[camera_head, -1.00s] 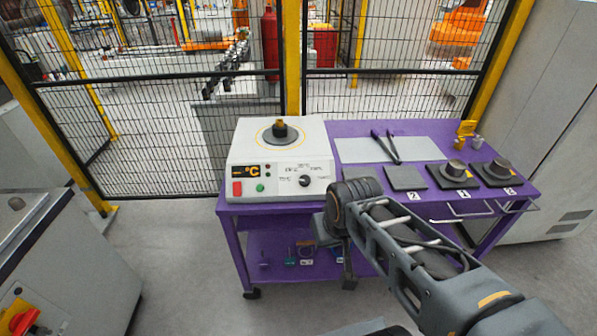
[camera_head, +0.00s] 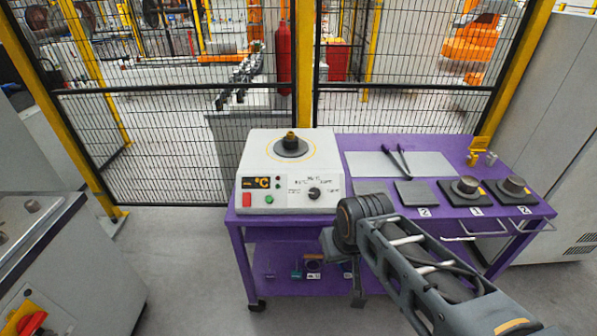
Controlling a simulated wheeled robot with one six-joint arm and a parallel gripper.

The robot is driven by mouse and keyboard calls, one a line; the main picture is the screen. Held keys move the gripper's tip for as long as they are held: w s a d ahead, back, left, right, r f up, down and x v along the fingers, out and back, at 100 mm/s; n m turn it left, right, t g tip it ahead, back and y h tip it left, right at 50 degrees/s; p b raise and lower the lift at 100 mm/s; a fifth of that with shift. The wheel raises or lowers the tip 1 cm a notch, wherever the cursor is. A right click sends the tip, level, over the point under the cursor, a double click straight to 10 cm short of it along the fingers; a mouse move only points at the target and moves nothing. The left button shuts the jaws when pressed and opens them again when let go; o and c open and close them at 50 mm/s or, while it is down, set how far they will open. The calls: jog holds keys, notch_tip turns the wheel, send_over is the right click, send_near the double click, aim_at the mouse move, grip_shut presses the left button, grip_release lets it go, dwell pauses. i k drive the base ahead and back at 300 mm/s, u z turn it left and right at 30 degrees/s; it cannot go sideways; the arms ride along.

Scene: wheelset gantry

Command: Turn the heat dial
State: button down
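The heat dial (camera_head: 314,193) is a small black round knob on the front panel of a white heater unit (camera_head: 262,160). Printed temperature marks surround the dial. The unit stands on the left part of a purple cart (camera_head: 240,232). A dark ring with a brass-coloured piece (camera_head: 290,146) sits on top of the unit. My arm comes in from the lower right, and its wrist is just right of and below the dial, apart from it in the picture. The gripper fingers do not show clearly, so I cannot tell their state.
Black tongs (camera_head: 402,158) lie on a grey sheet. Dark pads (camera_head: 416,193) with numbers stand at the right. A mesh fence is behind the cart.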

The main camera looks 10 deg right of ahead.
aim_at(315, 193)
jog(key=z, duration=0.55)
jog(key=k, duration=1.25)
jog(key=u, duration=0.15)
jog(key=i, duration=0.65)
jog(key=u, duration=0.45)
jog(key=i, duration=0.9)
jog(key=z, duration=0.4)
